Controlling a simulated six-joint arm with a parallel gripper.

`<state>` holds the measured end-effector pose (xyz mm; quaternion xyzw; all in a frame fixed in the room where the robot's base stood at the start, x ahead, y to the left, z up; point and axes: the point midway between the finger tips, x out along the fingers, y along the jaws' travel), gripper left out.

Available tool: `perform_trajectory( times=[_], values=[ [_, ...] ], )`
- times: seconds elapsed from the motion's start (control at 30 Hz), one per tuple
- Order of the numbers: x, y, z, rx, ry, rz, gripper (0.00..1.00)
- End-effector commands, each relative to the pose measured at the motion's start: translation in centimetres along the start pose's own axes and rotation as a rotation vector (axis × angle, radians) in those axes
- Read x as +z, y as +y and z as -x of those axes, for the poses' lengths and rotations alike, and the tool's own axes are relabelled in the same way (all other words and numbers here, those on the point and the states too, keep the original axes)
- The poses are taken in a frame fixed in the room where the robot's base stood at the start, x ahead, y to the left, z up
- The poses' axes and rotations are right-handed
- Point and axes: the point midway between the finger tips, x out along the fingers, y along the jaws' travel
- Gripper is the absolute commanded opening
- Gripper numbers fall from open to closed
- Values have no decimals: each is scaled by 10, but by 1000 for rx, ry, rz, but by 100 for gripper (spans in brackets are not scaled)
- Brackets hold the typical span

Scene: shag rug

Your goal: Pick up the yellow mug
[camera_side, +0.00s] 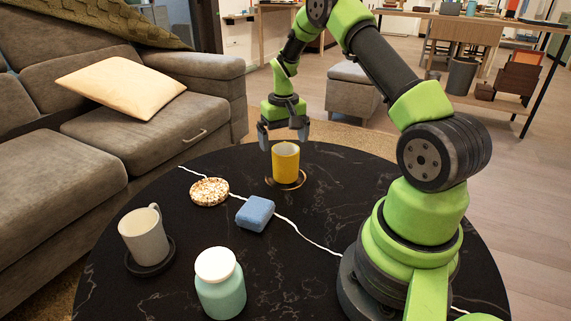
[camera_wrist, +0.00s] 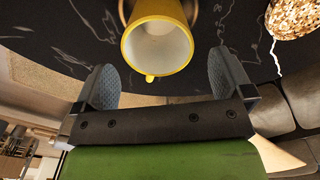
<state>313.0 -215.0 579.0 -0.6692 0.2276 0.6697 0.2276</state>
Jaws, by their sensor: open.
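The yellow mug (camera_side: 285,162) stands upright on a round brown coaster (camera_side: 302,181) on the black round table. My gripper (camera_side: 284,138) is open and empty, just above and behind the mug in the side view. In the wrist view the mug (camera_wrist: 157,45) shows its pale, empty inside, with a small piece of handle at its lower edge. The open fingers of my gripper (camera_wrist: 161,88) are below the mug in that picture, one toward each side, apart from it.
Near the mug lie a blue block (camera_side: 255,214) and a speckled round disc (camera_side: 210,191). A teal jar with a white lid (camera_side: 219,284) stands in front. A sofa (camera_side: 60,190) borders the table's left.

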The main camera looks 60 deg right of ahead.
Motion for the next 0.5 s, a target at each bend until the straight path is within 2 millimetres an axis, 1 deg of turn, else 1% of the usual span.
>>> perform_trajectory(
  times=[0.17,0.3,0.4,0.5],
  values=[
    [2,0,-16,0,-3,1,98],
    [4,1,-39,0,-3,0,98],
    [3,1,-51,-1,-2,1,98],
    [3,0,-56,-2,0,1,98]
  ],
)
